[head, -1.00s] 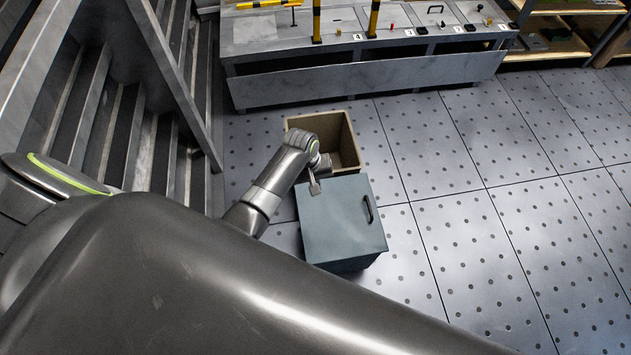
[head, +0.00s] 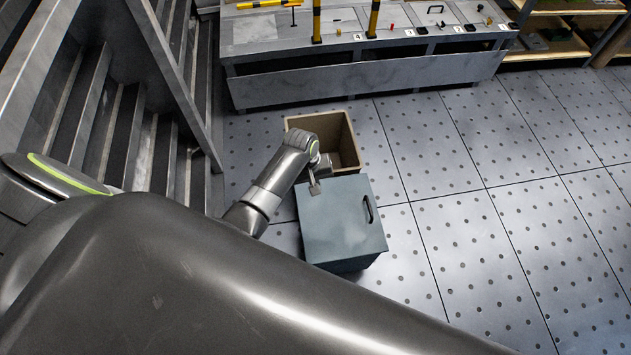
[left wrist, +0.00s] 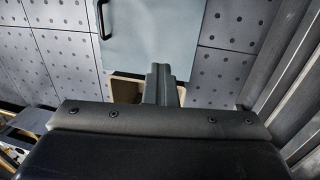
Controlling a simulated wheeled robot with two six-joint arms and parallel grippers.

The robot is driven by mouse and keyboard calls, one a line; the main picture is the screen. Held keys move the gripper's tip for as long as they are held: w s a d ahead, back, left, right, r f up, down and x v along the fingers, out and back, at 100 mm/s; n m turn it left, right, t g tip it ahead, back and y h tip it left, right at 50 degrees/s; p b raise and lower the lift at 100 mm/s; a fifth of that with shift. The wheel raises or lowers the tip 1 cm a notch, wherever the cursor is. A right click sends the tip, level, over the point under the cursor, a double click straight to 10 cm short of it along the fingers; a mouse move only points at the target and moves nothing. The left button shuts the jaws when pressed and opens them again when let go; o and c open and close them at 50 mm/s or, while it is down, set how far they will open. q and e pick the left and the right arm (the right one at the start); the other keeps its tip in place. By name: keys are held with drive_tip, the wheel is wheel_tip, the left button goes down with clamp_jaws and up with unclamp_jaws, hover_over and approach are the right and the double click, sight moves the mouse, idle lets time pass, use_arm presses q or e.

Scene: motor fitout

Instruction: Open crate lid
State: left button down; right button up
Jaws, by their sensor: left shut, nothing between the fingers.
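The crate (head: 345,262) is a blue-grey box on the floor, and its flat lid (head: 338,222) lies closed on top. A dark handle (head: 368,209) sits near the lid's right edge; it also shows at the upper left in the left wrist view (left wrist: 103,20). My left gripper (head: 315,188) is over the lid's far left corner, away from the handle. In the left wrist view its fingers (left wrist: 160,70) are together and empty, over the lid's edge. I cannot tell if they touch the lid. My right gripper is in neither view.
An open tan box (head: 350,140) stands right behind the crate. A grey workbench (head: 370,75) with small parts is at the back. Metal stairs (head: 110,120) rise on the left. The perforated floor (head: 500,220) to the right is clear.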

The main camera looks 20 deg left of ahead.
use_arm(q)
drive_tip(key=c, duration=1.5)
unclamp_jaws()
drive_tip(key=a+r+p, duration=0.1)
drive_tip(key=r, duration=0.4)
drive_tip(key=s+r+p, duration=0.1)
drive_tip(key=r, duration=0.5)
drive_tip(key=a+r, duration=0.1)
drive_tip(key=r, duration=0.5)
drive_tip(key=shift+s+a+p, duration=0.3)
drive_tip(key=shift+s+p, duration=0.05)
drive_tip(key=shift+p, duration=0.05)
